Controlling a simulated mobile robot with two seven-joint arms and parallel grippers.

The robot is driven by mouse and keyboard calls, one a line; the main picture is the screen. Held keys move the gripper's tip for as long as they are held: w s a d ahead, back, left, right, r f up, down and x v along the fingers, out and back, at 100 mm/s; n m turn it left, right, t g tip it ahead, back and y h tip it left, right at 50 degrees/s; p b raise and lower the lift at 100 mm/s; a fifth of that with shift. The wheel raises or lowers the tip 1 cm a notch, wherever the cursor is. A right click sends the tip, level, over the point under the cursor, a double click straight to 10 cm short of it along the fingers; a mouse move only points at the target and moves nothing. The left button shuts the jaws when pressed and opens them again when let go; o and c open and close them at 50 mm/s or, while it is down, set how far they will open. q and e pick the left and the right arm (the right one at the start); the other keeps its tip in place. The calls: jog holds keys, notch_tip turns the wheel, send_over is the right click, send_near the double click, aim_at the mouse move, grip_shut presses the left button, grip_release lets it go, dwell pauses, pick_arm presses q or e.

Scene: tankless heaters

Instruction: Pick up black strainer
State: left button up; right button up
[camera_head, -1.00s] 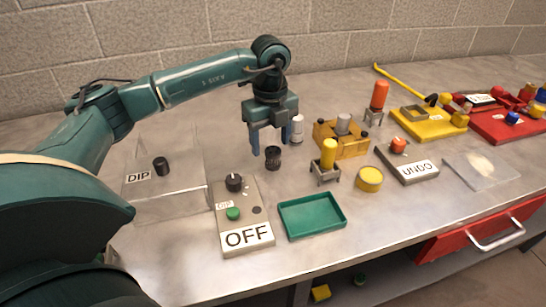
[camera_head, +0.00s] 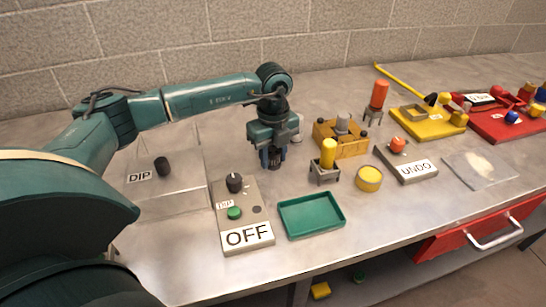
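The black strainer (camera_head: 273,164) is a small dark ribbed cylinder standing on the grey worktop. Only its lower part shows, below and between my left gripper's fingers. My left gripper (camera_head: 272,157) points straight down over it, with one blue finger on either side. I cannot tell whether the fingers touch the strainer or stand just apart from it. My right gripper is not in view.
A box with an OFF label (camera_head: 248,238) and a green tray (camera_head: 312,229) lie in front. A white cylinder (camera_head: 296,125) stands partly hidden behind the gripper. A yellow cylinder on a stand (camera_head: 328,153) and a yellow block (camera_head: 352,145) are to the right.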

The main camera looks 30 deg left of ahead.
pick_arm(q)
jog(key=c, duration=0.5)
jog(key=shift+r, duration=0.1)
